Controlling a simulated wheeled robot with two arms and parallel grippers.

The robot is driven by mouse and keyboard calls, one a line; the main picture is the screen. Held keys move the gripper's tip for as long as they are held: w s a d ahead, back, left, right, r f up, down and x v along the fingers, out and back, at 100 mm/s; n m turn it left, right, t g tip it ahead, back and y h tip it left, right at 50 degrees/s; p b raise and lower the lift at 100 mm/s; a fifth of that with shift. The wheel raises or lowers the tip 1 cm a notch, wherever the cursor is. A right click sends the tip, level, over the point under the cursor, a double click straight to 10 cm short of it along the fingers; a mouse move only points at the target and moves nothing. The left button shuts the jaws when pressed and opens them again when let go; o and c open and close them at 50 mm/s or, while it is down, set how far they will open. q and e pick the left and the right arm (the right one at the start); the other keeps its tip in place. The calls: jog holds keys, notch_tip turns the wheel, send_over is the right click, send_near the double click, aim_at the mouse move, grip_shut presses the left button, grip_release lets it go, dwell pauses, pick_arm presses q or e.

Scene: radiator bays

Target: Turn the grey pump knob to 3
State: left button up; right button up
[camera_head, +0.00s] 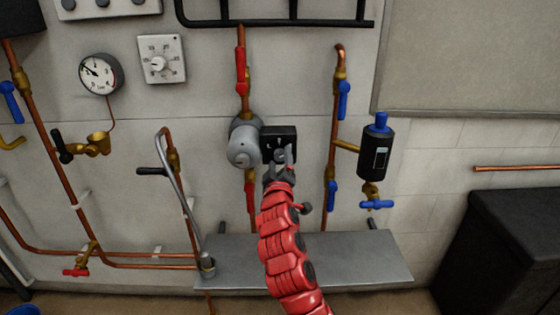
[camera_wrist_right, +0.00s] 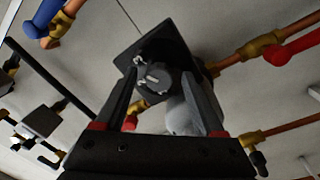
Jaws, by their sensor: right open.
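The grey pump (camera_head: 244,141) sits on a vertical copper pipe between red-handled valves. A black control box (camera_head: 271,132) is fixed to its right side. The grey pump knob (camera_wrist_right: 154,80) is on the face of this box, with white markings around it and a light mark on its front. I cannot read the setting surely. My right gripper (camera_head: 281,157) is in front of the box, partly covering the knob. In the wrist view the right gripper (camera_wrist_right: 160,76) is open, its fingers on either side of the knob; contact cannot be told. My left gripper is not in view.
A grey shelf (camera_head: 345,262) runs below the pump. A black cylinder with a blue cap (camera_head: 376,150) hangs to the right. A white dial thermostat (camera_head: 161,59) and a round gauge (camera_head: 100,74) are at upper left. A black bin (camera_head: 510,240) stands at right.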

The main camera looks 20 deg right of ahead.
jog(key=p+v, duration=0.3)
jog(key=v, duration=1.4)
